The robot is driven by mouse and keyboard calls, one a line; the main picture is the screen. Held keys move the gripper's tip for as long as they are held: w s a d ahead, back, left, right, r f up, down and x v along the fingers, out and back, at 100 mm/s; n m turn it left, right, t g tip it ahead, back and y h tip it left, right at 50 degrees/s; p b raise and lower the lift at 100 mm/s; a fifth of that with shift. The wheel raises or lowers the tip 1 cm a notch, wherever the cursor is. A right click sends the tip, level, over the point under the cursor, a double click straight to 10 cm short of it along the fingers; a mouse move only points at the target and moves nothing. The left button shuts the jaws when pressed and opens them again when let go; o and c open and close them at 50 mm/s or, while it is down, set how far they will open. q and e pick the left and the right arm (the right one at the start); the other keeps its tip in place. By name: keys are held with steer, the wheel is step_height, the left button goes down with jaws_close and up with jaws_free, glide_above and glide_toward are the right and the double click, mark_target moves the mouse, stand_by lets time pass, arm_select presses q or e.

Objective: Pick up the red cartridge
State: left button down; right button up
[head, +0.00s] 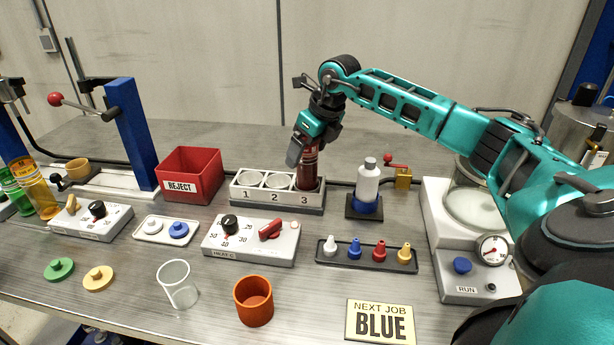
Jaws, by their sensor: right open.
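The red cartridge (307,174) is a dark red, see-through cylinder. It stands upright in slot 3 of the numbered grey-white rack (252,196). My right gripper (304,150) is open, pointing down at the cartridge's top. Its near finger covers part of the upper end, so I cannot tell whether the fingers touch it. Slots 1 and 2 of the rack look empty. My left gripper is not in view.
A red REJECT bin (190,176) stands left of the rack. A white bottle (368,182) stands right of it. In front are a heater box (250,243) and a tray of small coloured nozzles (326,253). A "NEXT JOB BLUE" sign (380,322) lies at the front.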

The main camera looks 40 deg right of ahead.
steer(key=c, duration=1.5)
steer(key=shift+c, duration=0.5)
steer(key=shift+r, duration=0.1)
